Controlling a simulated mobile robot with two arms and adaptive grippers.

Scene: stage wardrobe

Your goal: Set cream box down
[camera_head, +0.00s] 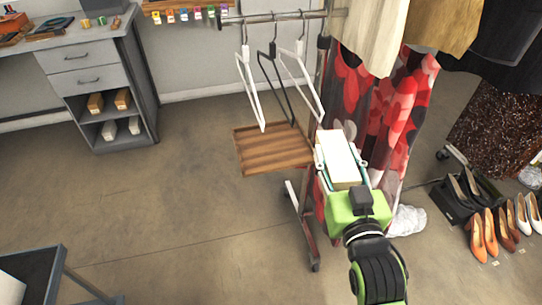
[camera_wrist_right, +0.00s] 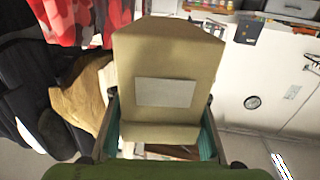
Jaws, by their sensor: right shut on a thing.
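The cream box (camera_head: 339,152) is in my right gripper (camera_head: 341,170), beside the garment rack in the head view. The fingers are shut on two opposite sides of it. In the right wrist view the box (camera_wrist_right: 168,60) fills the middle, with a pale label on the face towards the camera; the gripper fingers (camera_wrist_right: 160,130) show on both sides of its lower part. A slatted wooden board (camera_head: 262,155) is just left of the box in the head view. I cannot tell the gap between them. My left gripper is not in view.
The rack (camera_head: 303,215) carries hangers (camera_head: 272,85) and a red patterned garment (camera_head: 388,110). Shoes (camera_head: 482,235) stand on the floor at right. A grey desk (camera_head: 85,60) with small boxes on its shelves is at upper left. The middle-left floor is clear.

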